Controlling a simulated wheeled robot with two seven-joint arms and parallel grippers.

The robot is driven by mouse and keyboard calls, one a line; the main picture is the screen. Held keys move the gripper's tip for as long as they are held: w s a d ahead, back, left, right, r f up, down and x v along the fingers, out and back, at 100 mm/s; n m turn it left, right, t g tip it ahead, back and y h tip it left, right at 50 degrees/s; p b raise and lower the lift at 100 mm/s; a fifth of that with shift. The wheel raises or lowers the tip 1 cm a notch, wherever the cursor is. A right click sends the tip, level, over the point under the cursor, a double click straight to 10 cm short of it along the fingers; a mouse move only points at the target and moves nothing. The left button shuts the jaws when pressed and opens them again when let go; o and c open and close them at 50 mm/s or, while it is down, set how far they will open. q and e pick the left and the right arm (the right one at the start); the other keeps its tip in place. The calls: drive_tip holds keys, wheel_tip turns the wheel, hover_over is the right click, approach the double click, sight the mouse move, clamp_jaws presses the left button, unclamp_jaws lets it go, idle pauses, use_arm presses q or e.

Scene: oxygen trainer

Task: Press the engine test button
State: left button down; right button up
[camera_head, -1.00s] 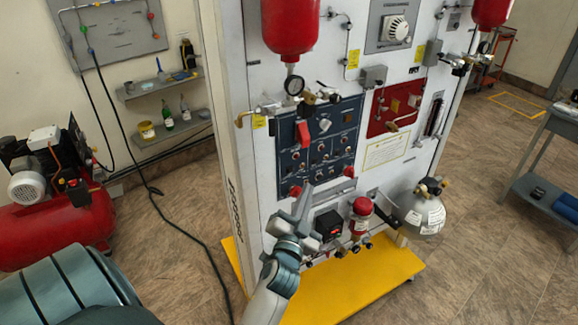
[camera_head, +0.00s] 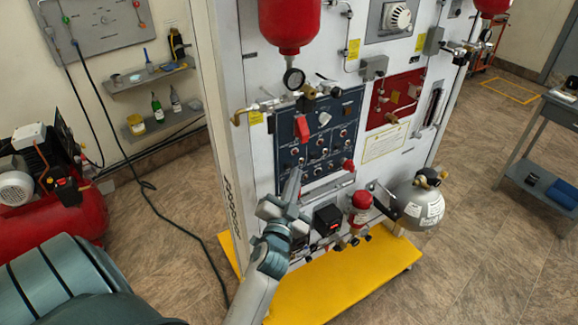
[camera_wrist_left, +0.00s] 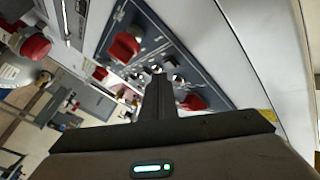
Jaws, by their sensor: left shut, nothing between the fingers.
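The dark blue control panel (camera_head: 330,135) with rows of small switches and buttons is on the white trainer board. I cannot tell which small control is the engine test button. My left gripper (camera_head: 293,178) is shut and empty, its tips over the lower left of the panel. In the left wrist view the shut fingers (camera_wrist_left: 158,85) point at the panel (camera_wrist_left: 150,45), close to a small round metal control (camera_wrist_left: 157,69); contact cannot be told. The fingers hide part of the panel's lower left. My right gripper is not in view.
A red handle (camera_head: 302,128) stands out on the panel, and a red knob (camera_head: 348,166) is at its lower right. A red-capped cylinder (camera_head: 361,200) and a silver tank (camera_head: 420,203) stick out below. The yellow base (camera_head: 340,285) extends in front of the board.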

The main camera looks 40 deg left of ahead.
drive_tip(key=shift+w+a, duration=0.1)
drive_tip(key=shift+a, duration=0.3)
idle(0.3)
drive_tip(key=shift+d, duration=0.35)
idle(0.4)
use_arm(q)
drive_tip(key=shift+a, duration=0.2)
drive_tip(key=shift+w+a, duration=0.15)
drive_tip(key=shift+a, duration=0.05)
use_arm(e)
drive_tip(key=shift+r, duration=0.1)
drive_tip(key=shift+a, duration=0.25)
